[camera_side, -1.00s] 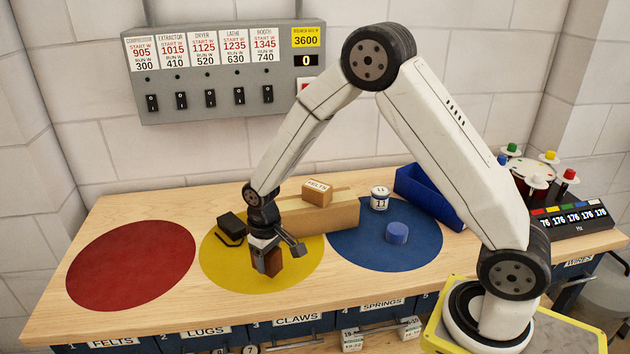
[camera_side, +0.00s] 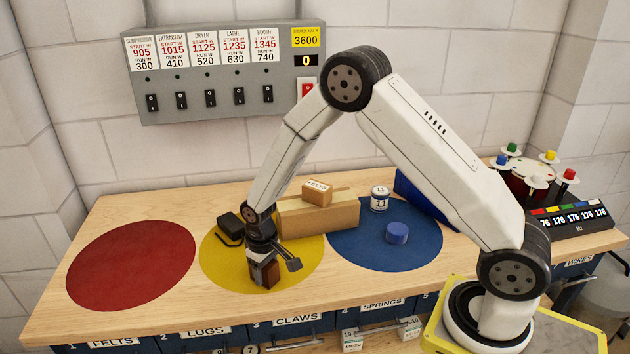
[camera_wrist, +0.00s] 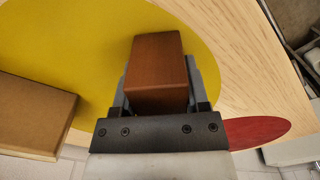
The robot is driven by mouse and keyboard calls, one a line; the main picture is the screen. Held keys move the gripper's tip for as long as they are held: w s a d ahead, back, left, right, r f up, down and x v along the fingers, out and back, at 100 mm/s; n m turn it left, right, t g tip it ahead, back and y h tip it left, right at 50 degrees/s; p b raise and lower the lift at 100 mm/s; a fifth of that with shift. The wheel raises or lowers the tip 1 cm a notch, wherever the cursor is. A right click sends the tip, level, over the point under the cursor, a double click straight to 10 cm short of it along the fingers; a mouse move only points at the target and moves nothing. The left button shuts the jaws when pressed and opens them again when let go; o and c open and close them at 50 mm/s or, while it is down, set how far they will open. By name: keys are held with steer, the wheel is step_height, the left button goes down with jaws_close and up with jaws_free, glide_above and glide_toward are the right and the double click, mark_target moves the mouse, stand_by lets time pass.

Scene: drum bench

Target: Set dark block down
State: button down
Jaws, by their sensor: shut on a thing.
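The dark brown block (camera_side: 266,276) is between the fingers of my gripper (camera_side: 263,268), over the front part of the yellow circle (camera_side: 312,260). The block also shows in the wrist view (camera_wrist: 158,78), with a grey finger on each side. My gripper (camera_wrist: 163,92) is shut on it. The block is low over the bench, close to the yellow surface. I cannot tell whether its underside touches. Part of the block is hidden by the fingers.
A red circle (camera_side: 130,265) lies left and a blue circle (camera_side: 395,250) right, bearing a blue cylinder (camera_side: 397,233) and a white can (camera_side: 379,198). A cardboard box (camera_side: 320,214) with a small FELTS box (camera_side: 316,192) stands behind the gripper. A black object (camera_side: 229,229) sits behind left.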

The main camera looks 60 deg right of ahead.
steer(key=shift+f, duration=0.15)
steer(key=shift+c, duration=0.4)
jaws_free()
steer(key=shift+r, duration=0.2)
steer(key=shift+r, duration=6)
steer(key=shift+s+d+r, duration=0.1)
steer(key=shift+s+r, duration=0.05)
steer(key=shift+s, duration=0.35)
steer(key=s+d+r+t, duration=0.1)
steer(key=s+d+t, duration=0.1)
steer(key=s, duration=1.3)
steer(key=shift+s+t, duration=0.15)
steer(key=shift+t, duration=0.15)
